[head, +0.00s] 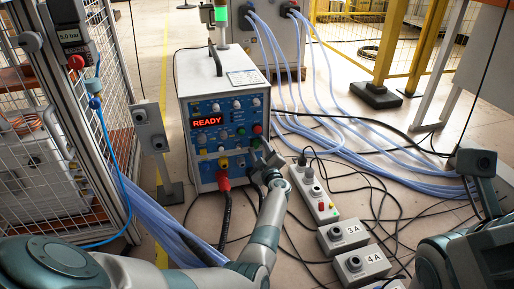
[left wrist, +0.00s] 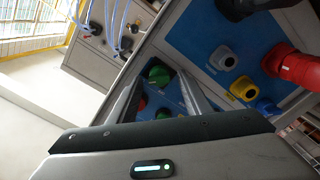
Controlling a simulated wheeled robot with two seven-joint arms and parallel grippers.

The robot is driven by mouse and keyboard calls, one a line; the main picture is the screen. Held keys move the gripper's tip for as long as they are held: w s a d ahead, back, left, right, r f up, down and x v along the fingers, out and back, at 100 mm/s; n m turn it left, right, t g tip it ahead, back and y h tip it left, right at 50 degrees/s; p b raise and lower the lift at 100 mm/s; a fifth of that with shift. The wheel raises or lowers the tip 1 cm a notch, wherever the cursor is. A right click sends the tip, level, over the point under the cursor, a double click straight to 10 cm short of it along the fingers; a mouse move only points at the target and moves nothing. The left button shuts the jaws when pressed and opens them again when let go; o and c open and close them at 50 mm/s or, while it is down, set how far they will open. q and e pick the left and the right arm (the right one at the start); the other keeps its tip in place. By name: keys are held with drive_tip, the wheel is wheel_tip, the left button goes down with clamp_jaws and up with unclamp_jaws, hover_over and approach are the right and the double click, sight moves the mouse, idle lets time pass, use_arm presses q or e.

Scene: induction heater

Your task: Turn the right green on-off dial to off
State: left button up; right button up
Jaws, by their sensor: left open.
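The heater box (head: 222,75) has a blue front panel with a lit red READY display, knobs and sockets. In the left wrist view a green dial (left wrist: 158,74) lies between the open, empty fingers of my left gripper (left wrist: 160,82). A second green knob (left wrist: 163,113) and a red one sit lower between the fingers, partly hidden. I cannot tell the dial's setting or whether the fingers touch it. My right arm's end (head: 477,163) is at the right edge; its fingers are unclear.
A red plug (head: 223,181) sticks out low on the panel. A power strip (head: 314,193) and boxes marked 3A (head: 343,235) and 4A (head: 362,264) stand on the floor at right among loose cables. A mesh cage stands at left.

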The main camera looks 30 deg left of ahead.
use_arm(q)
drive_tip(key=shift+w+a, duration=0.1)
drive_tip(key=c, duration=0.9)
drive_tip(key=shift+c, duration=0.8)
